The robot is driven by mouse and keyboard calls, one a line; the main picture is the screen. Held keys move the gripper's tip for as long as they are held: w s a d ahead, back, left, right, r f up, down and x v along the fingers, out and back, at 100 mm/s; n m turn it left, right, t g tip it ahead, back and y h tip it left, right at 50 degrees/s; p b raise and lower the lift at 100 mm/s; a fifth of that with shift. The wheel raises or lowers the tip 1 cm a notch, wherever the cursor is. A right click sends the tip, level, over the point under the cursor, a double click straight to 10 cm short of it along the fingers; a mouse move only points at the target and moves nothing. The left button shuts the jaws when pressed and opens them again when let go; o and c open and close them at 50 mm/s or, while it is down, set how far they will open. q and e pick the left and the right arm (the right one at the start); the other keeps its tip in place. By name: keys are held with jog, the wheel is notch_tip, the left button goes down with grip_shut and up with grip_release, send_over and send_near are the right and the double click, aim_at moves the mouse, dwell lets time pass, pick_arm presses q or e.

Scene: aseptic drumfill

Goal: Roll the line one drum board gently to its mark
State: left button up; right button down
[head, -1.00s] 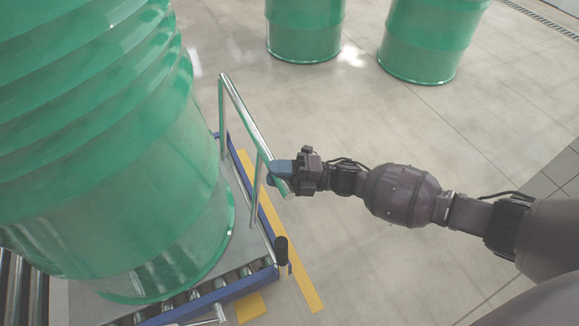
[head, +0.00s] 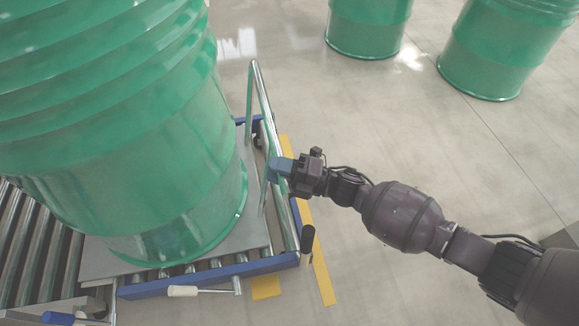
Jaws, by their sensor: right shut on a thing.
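A large green drum (head: 130,150) stands on a grey board (head: 255,215) at the left. The board lies on rollers within a blue-edged frame (head: 210,276). A steel rail handle (head: 263,95) rises at the right side of the board. My right gripper (head: 277,169) is shut on this rail handle near its lower front part. Yellow floor marks (head: 322,275) lie beside and in front of the frame, partly under it. My left gripper is not in view.
A roller conveyor (head: 30,250) adjoins at the left. Two green drums (head: 368,25) (head: 505,50) stand on the floor at the back.

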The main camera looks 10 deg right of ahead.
aim_at(282, 191)
jog(key=a, duration=1)
jog(key=shift+s+a+f, duration=0.15)
jog(key=shift+s, duration=0.3)
jog(key=c, duration=0.8)
grip_release()
jog(key=shift+a, duration=0.1)
jog(key=shift+c, duration=0.2)
jog(key=shift+s+f, duration=0.1)
jog(key=shift+w+d+p+v, duration=0.15)
jog(key=shift+p+v, duration=0.1)
jog(key=shift+v, duration=1.6)
jog(key=shift+w+p+v, duration=0.2)
jog(key=shift+p+v, duration=0.05)
jog(key=shift+v, duration=1.65)
jog(key=shift+w+d+p+v, duration=0.15)
jog(key=shift+p+v, duration=0.1)
jog(key=shift+v, duration=1.6)
